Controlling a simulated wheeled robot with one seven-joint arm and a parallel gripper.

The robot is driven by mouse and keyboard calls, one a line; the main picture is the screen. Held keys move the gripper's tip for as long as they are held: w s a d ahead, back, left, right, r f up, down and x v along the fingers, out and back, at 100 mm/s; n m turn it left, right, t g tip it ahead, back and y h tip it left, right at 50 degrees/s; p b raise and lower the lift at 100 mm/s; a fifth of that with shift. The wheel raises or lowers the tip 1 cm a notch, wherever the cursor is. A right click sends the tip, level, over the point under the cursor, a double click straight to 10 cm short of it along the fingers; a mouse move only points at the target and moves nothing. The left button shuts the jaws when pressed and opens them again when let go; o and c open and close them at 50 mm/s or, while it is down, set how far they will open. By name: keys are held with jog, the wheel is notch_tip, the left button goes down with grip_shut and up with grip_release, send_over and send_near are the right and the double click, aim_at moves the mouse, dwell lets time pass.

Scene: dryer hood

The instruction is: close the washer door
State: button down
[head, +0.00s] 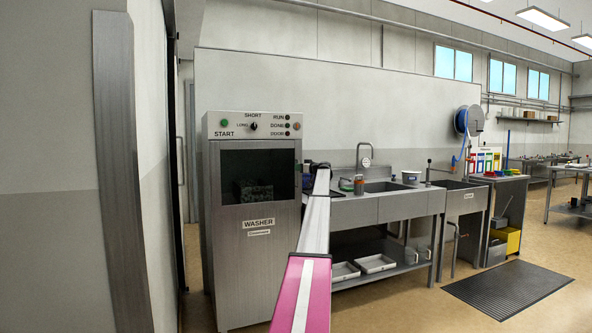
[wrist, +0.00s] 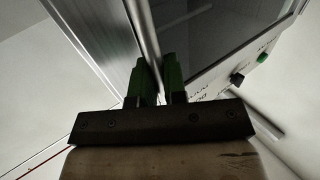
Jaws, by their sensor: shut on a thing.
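The washer (head: 229,250) is a tall steel cabinet left of centre in the head view. Its door has a dark window (head: 246,176), which also shows in the wrist view (wrist: 200,24). In the head view the door looks flush or nearly flush with the front; any small gap cannot be told. My gripper (wrist: 160,76) has green fingers closed on a thin vertical metal edge or handle (wrist: 146,42) beside the window. In the head view my gripper is at the washer's right side, largely hidden by my arm.
The control panel (head: 252,125) with button, knob and lamps is above the door. A steel sink counter (head: 400,205) stands close on the right, with white trays (head: 376,263) on its lower shelf. A grey wall edge (head: 117,170) is at left. A dark mat (head: 508,290) lies at far right.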

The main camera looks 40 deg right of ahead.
jog(key=shift+w+d, duration=0.15)
jog(key=shift+w, duration=0.35)
jog(key=shift+w+r, duration=0.1)
jog(key=c, duration=1.2)
grip_release()
jog(key=shift+w, duration=0.1)
jog(key=shift+s, duration=0.25)
jog(key=v, duration=1)
jog(key=shift+s+d, duration=0.1)
jog(key=shift+s, duration=0.2)
jog(key=shift+s, duration=0.1)
